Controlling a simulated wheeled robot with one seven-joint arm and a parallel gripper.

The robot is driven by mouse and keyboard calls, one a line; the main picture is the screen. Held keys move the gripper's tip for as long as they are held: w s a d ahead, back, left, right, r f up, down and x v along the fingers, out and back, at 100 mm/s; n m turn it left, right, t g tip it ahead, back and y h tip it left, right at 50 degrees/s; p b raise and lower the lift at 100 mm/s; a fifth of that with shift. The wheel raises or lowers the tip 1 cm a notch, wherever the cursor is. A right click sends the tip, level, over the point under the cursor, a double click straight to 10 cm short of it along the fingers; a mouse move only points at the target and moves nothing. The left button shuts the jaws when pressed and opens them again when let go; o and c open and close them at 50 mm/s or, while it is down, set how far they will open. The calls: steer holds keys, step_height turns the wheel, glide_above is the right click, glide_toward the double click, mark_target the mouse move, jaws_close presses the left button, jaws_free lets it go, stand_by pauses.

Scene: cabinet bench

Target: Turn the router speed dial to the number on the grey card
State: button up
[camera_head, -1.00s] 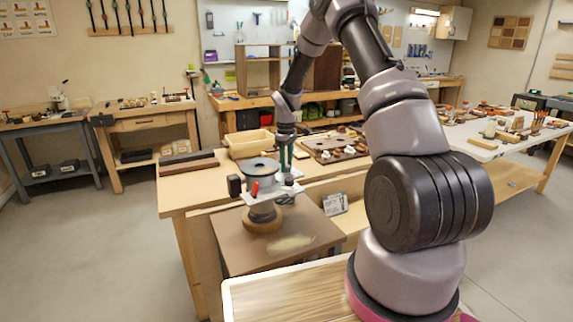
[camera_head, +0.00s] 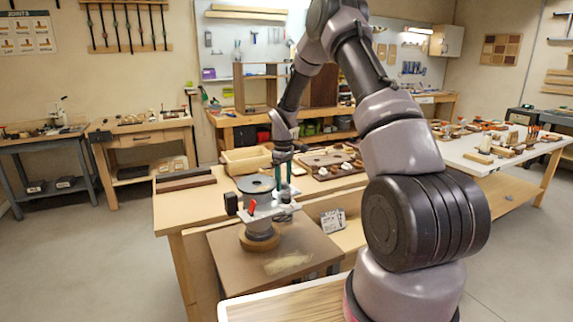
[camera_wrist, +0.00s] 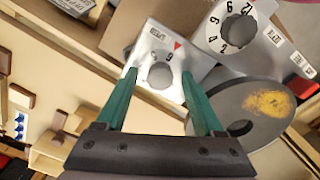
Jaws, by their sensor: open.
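The router (camera_head: 259,213) stands on a brown board, its round grey plate (camera_head: 256,184) on top. In the wrist view, a small dial with a grey knob (camera_wrist: 160,75) lies between the tips of my open gripper (camera_wrist: 161,75). A 6 or 9 shows near its red pointer mark. A larger white numbered dial (camera_wrist: 238,27) is to its right. In the head view my gripper (camera_head: 286,187) is at the router's right side, green fingers pointing down. A greyish card (camera_head: 333,221) stands right of the router; its writing is unreadable.
A red lever (camera_head: 252,206) and a black block (camera_head: 231,204) stick out from the router. A wooden tray (camera_head: 246,161) and a board with several parts (camera_head: 331,164) lie behind on the bench (camera_head: 185,206). Sawdust (camera_head: 288,263) lies in front.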

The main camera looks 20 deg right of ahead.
mark_target(284, 183)
steer(key=m, duration=0.4)
steer(key=shift+m, duration=0.3)
steer(key=m, duration=1.2)
steer(key=shift+m, duration=0.3)
steer(key=m, duration=0.4)
steer(key=shift+m, duration=0.3)
steer(key=m, duration=0.7)
step_height(284, 183, up, 11)
steer(key=m, duration=0.1)
steer(key=s+r+n+t+y, duration=0.1)
steer(key=s+r+n, duration=0.2)
steer(key=s+r, duration=0.4)
steer(key=s+r+n+t+y, duration=0.1)
steer(key=s+r+n+t, duration=0.1)
steer(key=s+r+n, duration=0.2)
steer(key=shift+s+r+n, duration=0.3)
steer(key=shift+s+r, duration=1.3)
steer(key=shift+r, duration=2.25)
